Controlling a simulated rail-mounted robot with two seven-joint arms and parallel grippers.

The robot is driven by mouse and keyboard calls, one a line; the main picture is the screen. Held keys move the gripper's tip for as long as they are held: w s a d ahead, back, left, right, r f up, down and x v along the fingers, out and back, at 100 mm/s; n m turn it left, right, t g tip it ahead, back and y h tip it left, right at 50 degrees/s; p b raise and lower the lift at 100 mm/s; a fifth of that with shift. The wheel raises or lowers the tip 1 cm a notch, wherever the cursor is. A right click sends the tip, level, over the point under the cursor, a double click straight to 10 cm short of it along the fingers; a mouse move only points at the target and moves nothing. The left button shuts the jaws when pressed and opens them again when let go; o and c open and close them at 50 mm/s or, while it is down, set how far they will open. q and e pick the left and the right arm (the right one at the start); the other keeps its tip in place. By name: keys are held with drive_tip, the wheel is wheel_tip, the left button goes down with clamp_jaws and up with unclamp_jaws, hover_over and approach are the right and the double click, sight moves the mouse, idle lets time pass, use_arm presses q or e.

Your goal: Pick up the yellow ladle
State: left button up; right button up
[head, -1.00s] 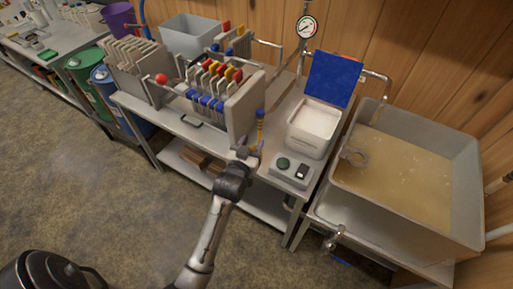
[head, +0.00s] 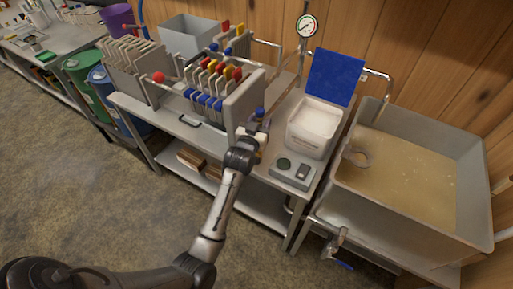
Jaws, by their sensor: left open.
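My right gripper is not in view.
The filter press (head: 215,85) with blue, red and yellow knobs stands left of the ladle. To the right are a scale box (head: 292,168), a white powder bin (head: 313,125) and a large syrup pan (head: 400,180). A pressure gauge (head: 307,26) stands behind.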

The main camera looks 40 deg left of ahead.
sight(260, 109)
use_arm(q)
clamp_jaws()
idle(0.4)
wheel_tip(260, 109, up, 9)
drive_tip(key=p, duration=0.3)
drive_tip(key=shift+r, duration=0.55)
